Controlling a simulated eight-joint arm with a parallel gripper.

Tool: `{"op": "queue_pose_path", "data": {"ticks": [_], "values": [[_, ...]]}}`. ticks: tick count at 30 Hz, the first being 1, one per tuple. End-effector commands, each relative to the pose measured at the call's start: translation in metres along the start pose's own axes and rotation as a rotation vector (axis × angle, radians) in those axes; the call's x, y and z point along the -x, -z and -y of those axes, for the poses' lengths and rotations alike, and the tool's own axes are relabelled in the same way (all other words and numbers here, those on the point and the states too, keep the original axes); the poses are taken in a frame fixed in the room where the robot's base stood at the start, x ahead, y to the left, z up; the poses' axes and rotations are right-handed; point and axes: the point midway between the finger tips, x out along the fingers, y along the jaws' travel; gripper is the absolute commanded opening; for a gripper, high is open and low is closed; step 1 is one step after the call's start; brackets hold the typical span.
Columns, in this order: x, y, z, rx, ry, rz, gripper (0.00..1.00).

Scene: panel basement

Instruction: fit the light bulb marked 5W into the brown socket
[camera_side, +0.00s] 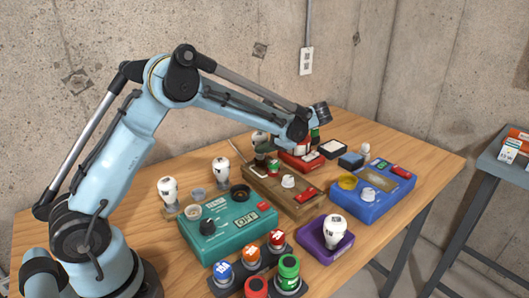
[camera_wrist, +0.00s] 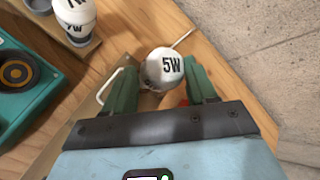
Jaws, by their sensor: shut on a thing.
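My gripper (camera_wrist: 162,80) is shut on the white bulb marked 5W (camera_wrist: 168,66), with its green fingers on either side. The bulb's rounded, lettered end faces the wrist camera, so its base is hidden. In the side view the end of my arm reaches over the back of the brown panel (camera_side: 311,207). The gripper and the held bulb are hard to separate from the clutter there. The brown panel carries a white knob and a red label. I cannot make out a socket opening on it, nor whether the bulb touches it.
A teal panel (camera_side: 233,238), a purple block (camera_side: 311,243) with a bulb (camera_side: 335,229), a blue panel (camera_side: 371,207) and a red panel (camera_side: 312,165) crowd around. Two bulbs stand at left (camera_side: 168,190) (camera_side: 221,171). Coloured buttons are in front.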

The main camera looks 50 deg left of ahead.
Motion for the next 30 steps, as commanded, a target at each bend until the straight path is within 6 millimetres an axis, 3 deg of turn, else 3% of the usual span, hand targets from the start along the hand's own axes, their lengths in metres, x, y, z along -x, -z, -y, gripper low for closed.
{"op": "queue_pose_path", "data": {"ticks": [29, 30], "values": [[-0.0069, 0.0069, -0.0067, 0.0, 0.0, 0.0, 0.03], [-0.0071, 0.0071, -0.0069, 0.0, 0.0, 0.0, 0.58]]}}
